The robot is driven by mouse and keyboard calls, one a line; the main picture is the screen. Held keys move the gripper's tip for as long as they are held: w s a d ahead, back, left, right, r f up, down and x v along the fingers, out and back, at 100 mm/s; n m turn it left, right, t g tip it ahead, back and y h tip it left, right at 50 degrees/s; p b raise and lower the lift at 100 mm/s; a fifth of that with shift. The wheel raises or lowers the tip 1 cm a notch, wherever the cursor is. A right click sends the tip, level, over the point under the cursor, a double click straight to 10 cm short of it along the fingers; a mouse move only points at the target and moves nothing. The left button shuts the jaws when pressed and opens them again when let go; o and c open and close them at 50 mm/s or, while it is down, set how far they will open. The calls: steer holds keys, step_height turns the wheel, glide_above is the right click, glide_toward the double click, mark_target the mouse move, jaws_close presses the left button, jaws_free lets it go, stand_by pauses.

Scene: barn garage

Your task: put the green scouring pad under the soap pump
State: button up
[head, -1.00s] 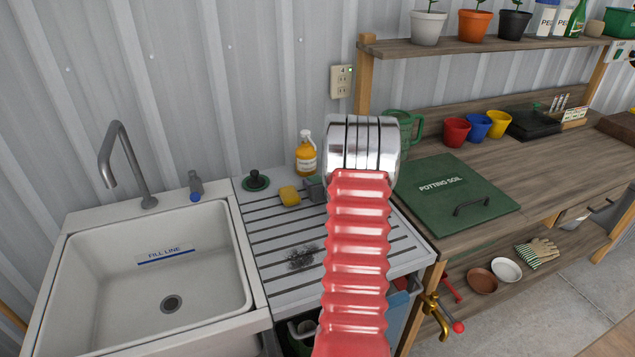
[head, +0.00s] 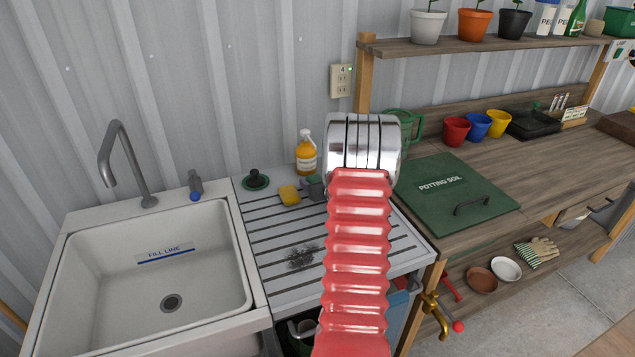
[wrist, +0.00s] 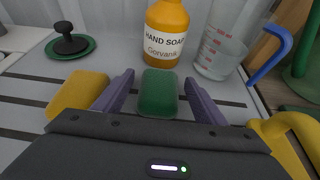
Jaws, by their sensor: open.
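The green scouring pad (wrist: 158,94) lies on the grooved drainboard, between the two spread fingers of my gripper (wrist: 159,77). A gap shows on each side of the pad. The soap pump is an amber bottle labelled HAND SOAP (wrist: 167,35), standing upright just beyond the pad. It also shows in the head view (head: 306,158), at the back of the drainboard near the wall. My gripper is open and low over the board. In the head view my arm covers most of the gripper, and I cannot make out the pad there. The bottle's pump top is cut off in the wrist view.
A yellow sponge (wrist: 78,92) lies just outside the left finger. A black knob on a green disc (wrist: 70,45) sits further left. A clear measuring jug with a blue handle (wrist: 222,48) stands right of the bottle. The sink (head: 150,265) is left of the drainboard.

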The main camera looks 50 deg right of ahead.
steer(key=v, duration=1.1)
steer(key=shift+s+a+r, duration=0.1)
steer(key=shift+s, duration=0.25)
